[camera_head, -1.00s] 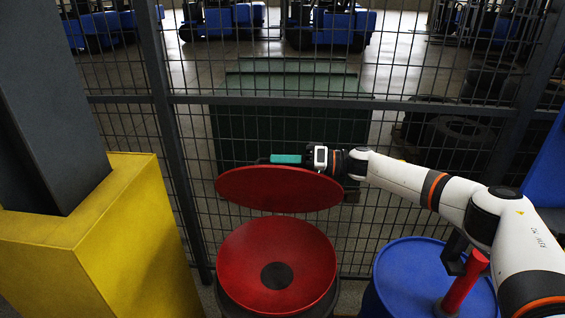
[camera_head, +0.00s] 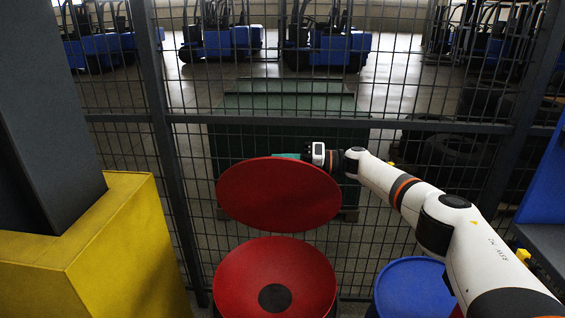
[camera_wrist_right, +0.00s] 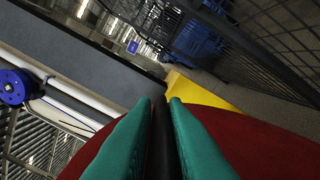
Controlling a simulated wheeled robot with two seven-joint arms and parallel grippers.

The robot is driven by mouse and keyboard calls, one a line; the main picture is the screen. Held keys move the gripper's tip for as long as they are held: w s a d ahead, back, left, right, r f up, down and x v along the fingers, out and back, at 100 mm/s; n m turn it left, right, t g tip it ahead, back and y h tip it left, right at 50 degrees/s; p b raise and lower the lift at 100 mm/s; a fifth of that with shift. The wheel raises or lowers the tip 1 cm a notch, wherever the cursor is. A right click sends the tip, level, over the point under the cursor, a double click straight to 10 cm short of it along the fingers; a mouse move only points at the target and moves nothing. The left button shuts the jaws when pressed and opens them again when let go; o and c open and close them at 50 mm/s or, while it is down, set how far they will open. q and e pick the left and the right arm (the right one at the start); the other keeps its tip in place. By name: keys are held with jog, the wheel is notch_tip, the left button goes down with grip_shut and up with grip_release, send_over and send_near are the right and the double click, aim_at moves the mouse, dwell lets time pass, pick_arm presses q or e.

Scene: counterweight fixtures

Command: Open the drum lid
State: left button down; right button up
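The round red drum lid (camera_head: 278,196) is raised above the open drum and tilted up, its red face towards me. The drum (camera_head: 275,254) below shows a red interior with a dark round patch at the bottom. My right gripper (camera_head: 287,156) is at the lid's far upper edge, its teal fingers mostly hidden behind the lid. In the right wrist view, the two teal fingers (camera_wrist_right: 160,102) close on a dark bar (camera_wrist_right: 161,135), the lid's handle, with the red lid (camera_wrist_right: 262,145) around them. My left gripper is out of view.
A blue drum (camera_head: 410,287) stands to the right of the open drum, under my right arm. A yellow block (camera_head: 105,255) around a dark post stands at left. A wire mesh fence (camera_head: 400,122) runs behind the drums, with blue vehicles (camera_head: 330,50) beyond.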

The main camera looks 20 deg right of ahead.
jog(key=o, duration=0.4)
jog(key=shift+w+f, duration=0.1)
jog(key=shift+d, duration=0.1)
jog(key=b+v, duration=0.2)
jog(key=v, duration=1)
jog(key=shift+c, duration=0.5)
